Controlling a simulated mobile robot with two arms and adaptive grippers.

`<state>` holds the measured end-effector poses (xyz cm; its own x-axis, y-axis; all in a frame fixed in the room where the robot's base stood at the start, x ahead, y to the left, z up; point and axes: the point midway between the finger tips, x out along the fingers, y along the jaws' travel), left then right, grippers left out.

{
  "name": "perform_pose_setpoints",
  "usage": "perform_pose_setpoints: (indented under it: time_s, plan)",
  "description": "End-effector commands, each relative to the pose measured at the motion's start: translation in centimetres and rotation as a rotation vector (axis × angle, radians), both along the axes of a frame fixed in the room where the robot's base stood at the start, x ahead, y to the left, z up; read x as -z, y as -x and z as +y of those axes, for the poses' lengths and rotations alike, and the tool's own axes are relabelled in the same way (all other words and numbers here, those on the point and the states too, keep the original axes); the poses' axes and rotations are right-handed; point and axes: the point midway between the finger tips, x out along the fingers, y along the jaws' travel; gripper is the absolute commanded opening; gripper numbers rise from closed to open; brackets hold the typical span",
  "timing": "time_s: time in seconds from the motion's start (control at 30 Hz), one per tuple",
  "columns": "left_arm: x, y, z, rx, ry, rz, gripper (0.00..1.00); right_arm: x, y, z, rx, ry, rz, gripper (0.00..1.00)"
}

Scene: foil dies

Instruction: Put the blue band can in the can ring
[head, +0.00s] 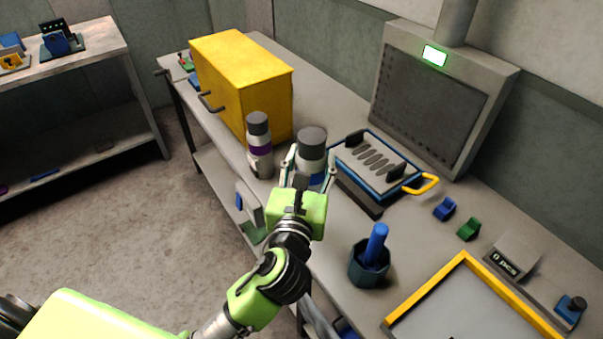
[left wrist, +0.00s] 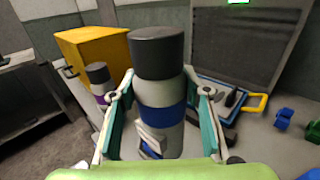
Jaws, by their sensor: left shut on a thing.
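The blue band can (head: 311,145) is upright, with a dark cap and a pale body, over the workbench. My left gripper (head: 309,170) is shut on it. In the left wrist view the can (left wrist: 161,90) stands between the two fingers (left wrist: 160,110), its blue band at finger height and a small label on its front. Whether its base touches the bench is hidden by my gripper. A similar can with a purple band (head: 259,146) stands just to the left. I cannot make out the can ring. My right gripper is not in view.
A yellow cabinet (head: 240,85) stands behind the cans. To the right are a blue-edged rack (head: 375,160) with a yellow handle, a dark cup (head: 369,268) holding a blue rod, small blue (head: 444,209) and green (head: 468,229) blocks, and a yellow-rimmed tray (head: 430,290).

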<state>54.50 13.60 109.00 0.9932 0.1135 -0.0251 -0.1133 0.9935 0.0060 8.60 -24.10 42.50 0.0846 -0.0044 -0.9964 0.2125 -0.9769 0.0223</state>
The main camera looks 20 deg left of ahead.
Motion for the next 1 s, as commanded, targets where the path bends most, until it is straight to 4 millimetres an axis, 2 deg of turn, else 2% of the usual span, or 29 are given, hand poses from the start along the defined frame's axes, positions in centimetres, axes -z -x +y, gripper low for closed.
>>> perform_pose_setpoints:
  time_s: [0.07, 0.1, 0.2, 0.33, 0.57, 0.73, 1.0]
  plan:
    - [0.7, -1.6, 1.2, -0.002, -0.003, -0.004, 0.0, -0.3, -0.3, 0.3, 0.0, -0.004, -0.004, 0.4]
    - [1.9, -2.0, 1.4, -0.002, -0.003, -0.001, 0.0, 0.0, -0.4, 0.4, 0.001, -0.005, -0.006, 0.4]
    - [3.6, -3.2, 2.2, -0.001, -0.002, -0.002, 0.0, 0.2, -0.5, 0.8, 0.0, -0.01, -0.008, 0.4]
    - [4.9, -4.2, 2.9, 0.0, 0.001, -0.004, 0.0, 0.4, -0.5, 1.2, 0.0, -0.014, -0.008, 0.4]
    - [6.5, -5.2, 3.7, -0.001, 0.001, -0.004, 0.0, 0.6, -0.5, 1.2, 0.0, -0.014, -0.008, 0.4]
    - [9.0, -5.2, 3.7, 0.0, 0.001, -0.002, 0.0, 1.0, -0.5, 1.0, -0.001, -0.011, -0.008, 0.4]
    - [9.4, -5.2, 3.6, 0.001, 0.002, -0.004, 0.0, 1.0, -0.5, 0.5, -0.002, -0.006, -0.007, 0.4]
